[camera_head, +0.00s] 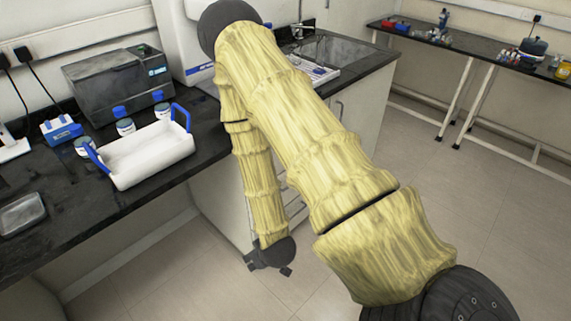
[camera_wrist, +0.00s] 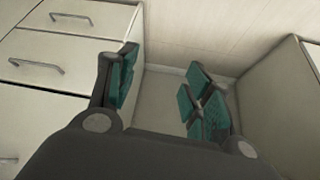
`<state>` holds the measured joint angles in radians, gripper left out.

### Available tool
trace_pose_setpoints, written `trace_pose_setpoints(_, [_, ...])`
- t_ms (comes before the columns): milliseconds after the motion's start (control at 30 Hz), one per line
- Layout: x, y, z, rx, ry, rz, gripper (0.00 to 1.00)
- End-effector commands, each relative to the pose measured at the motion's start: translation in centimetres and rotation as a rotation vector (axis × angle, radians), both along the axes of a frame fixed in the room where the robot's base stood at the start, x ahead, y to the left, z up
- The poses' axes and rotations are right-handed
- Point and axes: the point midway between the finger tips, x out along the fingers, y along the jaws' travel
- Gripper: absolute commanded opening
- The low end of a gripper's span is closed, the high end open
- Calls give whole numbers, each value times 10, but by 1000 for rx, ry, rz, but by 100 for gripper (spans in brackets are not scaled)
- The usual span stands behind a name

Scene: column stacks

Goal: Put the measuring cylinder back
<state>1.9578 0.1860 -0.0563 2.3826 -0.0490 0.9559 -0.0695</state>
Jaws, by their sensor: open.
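My gripper (camera_head: 270,256) hangs low in front of the white cabinets, below the level of the bench top. In the wrist view its green-padded fingers (camera_wrist: 165,95) are spread apart with nothing between them, over the floor gap between two cabinets. I cannot make out a measuring cylinder in either view. My arm covers part of the bench and the cabinet front in the head view.
A white tray with blue handles (camera_head: 150,155) stands at the front of the dark bench (camera_head: 60,185), by several lidded jars and a grey machine (camera_head: 115,85). A sink (camera_head: 335,50) is behind my arm. A far bench (camera_head: 460,42) holds small items. The floor (camera_head: 180,275) is clear.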

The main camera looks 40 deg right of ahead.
Motion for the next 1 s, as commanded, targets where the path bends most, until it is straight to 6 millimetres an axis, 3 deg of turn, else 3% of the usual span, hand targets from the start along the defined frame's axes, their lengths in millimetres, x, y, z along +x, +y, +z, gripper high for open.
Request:
trace_pose_setpoints(33, [-33,13,-19,8,91,14,51])
trace_pose_setpoints(200, [-127,43,-57,29,343,38,51])
trace_pose_setpoints(300, [-166,54,-66,34,445,47,51])
trace_pose_setpoints(400, [-189,60,-70,37,504,51,51])
trace_pose_setpoints(533, [-199,62,-72,38,529,51,51])
trace_pose_setpoints(1000, [-198,62,-72,38,527,51,51])
